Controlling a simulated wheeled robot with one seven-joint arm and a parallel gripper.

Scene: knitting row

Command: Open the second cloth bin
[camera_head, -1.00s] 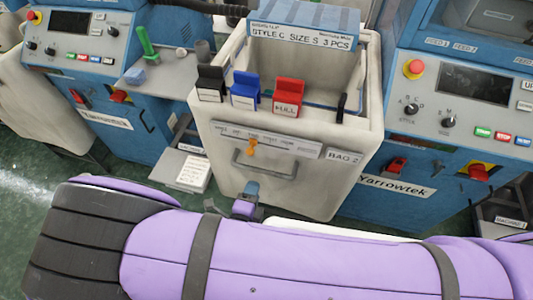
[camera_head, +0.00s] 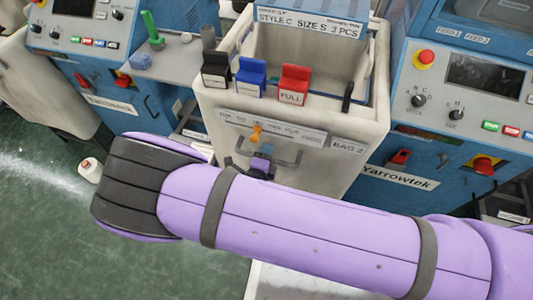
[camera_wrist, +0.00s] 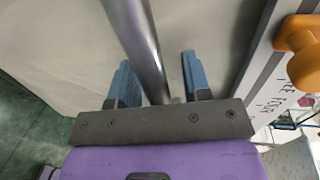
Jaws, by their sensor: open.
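The second cloth bin (camera_head: 330,165) is an off-white box labelled BAG 2, standing between two blue machines. Its grey bar handle (camera_head: 290,163) is on the front, below a label strip with an orange knob (camera_head: 257,132). My gripper (camera_head: 262,162) is at the handle, partly hidden by my purple arm. In the wrist view its two blue fingers (camera_wrist: 157,65) are apart, with the metal handle bar (camera_wrist: 143,45) running between them. The bar appears nearer the left finger; I cannot tell whether they touch. The orange knob (camera_wrist: 300,40) is at the right there.
Black, blue (camera_head: 251,77) and red (camera_head: 293,84) clips sit on the bin's front rim. The right machine (camera_head: 450,130) has a red emergency button. Green floor (camera_head: 60,220) is open at the left, with a small white container (camera_head: 90,170) on it.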

